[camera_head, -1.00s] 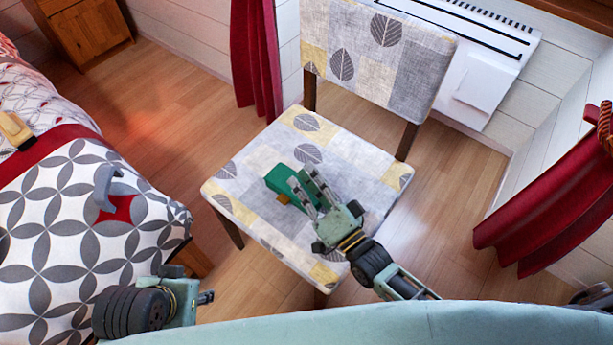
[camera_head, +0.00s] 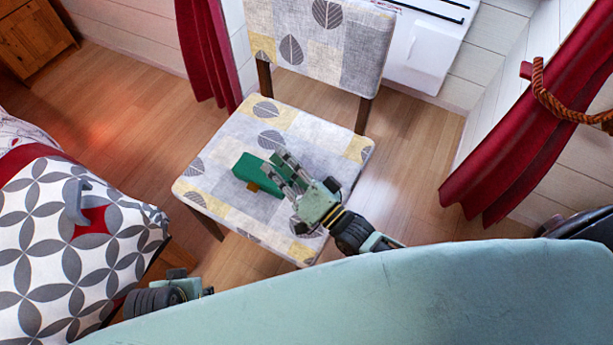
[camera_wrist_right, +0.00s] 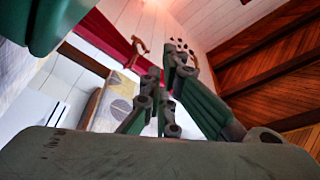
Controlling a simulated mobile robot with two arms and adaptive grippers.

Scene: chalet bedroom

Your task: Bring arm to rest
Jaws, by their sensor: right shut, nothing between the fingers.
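My right gripper (camera_head: 282,166) is over the seat of the patterned chair (camera_head: 205,200) in the head view. Its two fingers are close together and hold nothing. A dark green block-like thing (camera_head: 250,172) with a small tan part shows just left of the fingertips, over the seat. I cannot tell whether the fingers touch it. The right gripper's fingers also show in the right wrist view (camera_wrist_right: 172,85), pointing away from the camera. Part of my left arm shows at the lower left of the head view; its fingers cannot be made out clearly.
A bed with a patterned cover (camera_head: 45,255) and a grey hook-like thing (camera_head: 76,202) on it is at the left. Red curtains (camera_head: 520,150) hang at the right and back. A white heater (camera_head: 425,50) is behind the chair. Wooden floor (camera_head: 130,110) is clear between bed and chair.

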